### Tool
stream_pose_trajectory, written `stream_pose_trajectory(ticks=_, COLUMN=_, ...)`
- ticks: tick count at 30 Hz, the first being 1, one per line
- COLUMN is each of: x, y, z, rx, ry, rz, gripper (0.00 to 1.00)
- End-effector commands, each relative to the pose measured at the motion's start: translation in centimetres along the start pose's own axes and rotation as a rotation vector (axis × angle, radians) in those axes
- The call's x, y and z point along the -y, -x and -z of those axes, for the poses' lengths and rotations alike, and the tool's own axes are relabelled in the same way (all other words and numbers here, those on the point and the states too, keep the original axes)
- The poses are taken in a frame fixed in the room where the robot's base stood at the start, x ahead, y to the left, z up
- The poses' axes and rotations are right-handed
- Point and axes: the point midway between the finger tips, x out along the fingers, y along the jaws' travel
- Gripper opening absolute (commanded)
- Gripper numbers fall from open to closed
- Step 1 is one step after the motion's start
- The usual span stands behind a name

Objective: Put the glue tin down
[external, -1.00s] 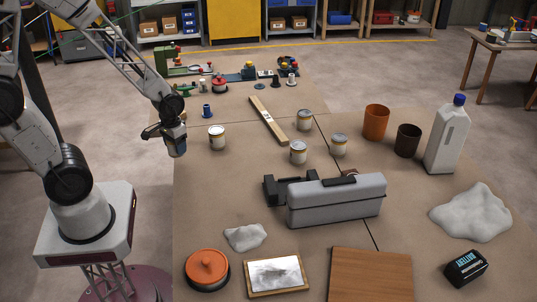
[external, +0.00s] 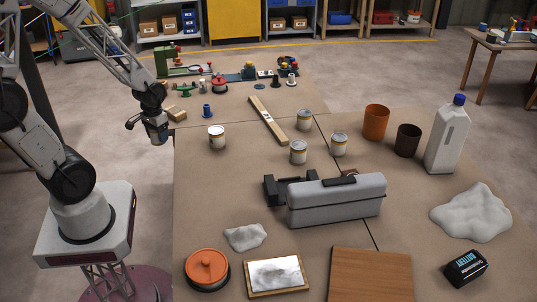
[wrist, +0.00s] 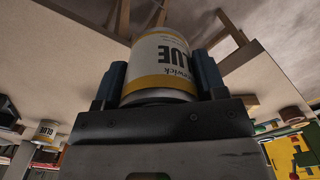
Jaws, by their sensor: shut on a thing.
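The glue tin (wrist: 160,68) is white with a yellow band, and its lettering appears upside down in the wrist view. My gripper (external: 158,136) is shut on it, with one blue-grey finger on each side. In the external view, my gripper hangs in the air just left of the table's left edge. The held tin is mostly hidden by the gripper there. Similar tins stand upright on the table: one near the left edge (external: 217,138) and several around the middle, including one (external: 299,153) behind the grey case.
A small tan block (external: 177,113) lies near my gripper at the far-left corner. A grey case (external: 337,200), orange cup (external: 376,122), dark cup (external: 407,141) and white jug (external: 447,135) stand to the right. The brown table's left-middle (external: 205,185) is clear.

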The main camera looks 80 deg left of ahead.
Motion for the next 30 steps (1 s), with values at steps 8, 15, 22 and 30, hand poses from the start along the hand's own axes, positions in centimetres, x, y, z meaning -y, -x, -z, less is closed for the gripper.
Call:
stream_pose_trajectory(ticks=8, x=0.3, y=0.0, z=0.0, rx=0.0, ry=0.004, rz=0.0, gripper=0.32)
stream_pose_trajectory(ticks=15, x=0.3, y=0.0, z=0.1, rx=0.0, ry=0.003, rz=0.0, gripper=0.32)
stream_pose_trajectory(ticks=22, x=0.1, y=-0.1, z=1.5, rx=0.0, ry=0.003, rz=0.0, gripper=0.32)
stream_pose_trajectory(ticks=30, x=-0.2, y=-0.5, z=4.8, rx=0.001, ry=0.003, rz=0.0, gripper=0.32)
